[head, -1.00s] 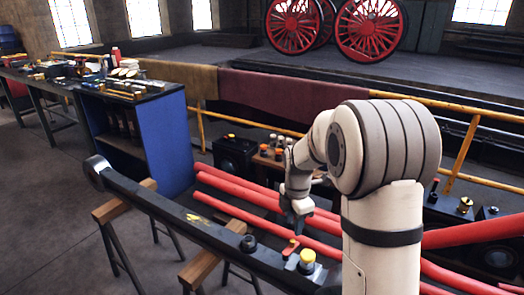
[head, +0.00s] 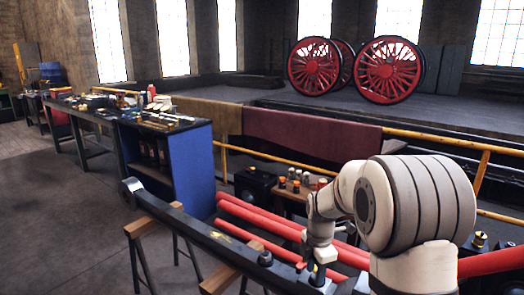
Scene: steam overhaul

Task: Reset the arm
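My white arm stands at the lower right of the head view, bent over at its large ribbed joint. My gripper (head: 318,273) points down at the end of the arm, just above the near end of a long black rod (head: 190,230). The fingers are small and dark, and I cannot tell whether they are open or shut. No held object can be made out. The rod lies across wooden-topped trestles (head: 232,265). Small fittings near the gripper are partly hidden or cut off by the lower edge.
Red pipes (head: 262,222) run beside the rod and pass behind my arm. A yellow railing (head: 440,143) with draped cloths (head: 305,138) stands behind. A blue cabinet (head: 190,170) and a tool-covered bench (head: 90,108) are at left. Red wheels (head: 390,70) stand at the back. The left floor is clear.

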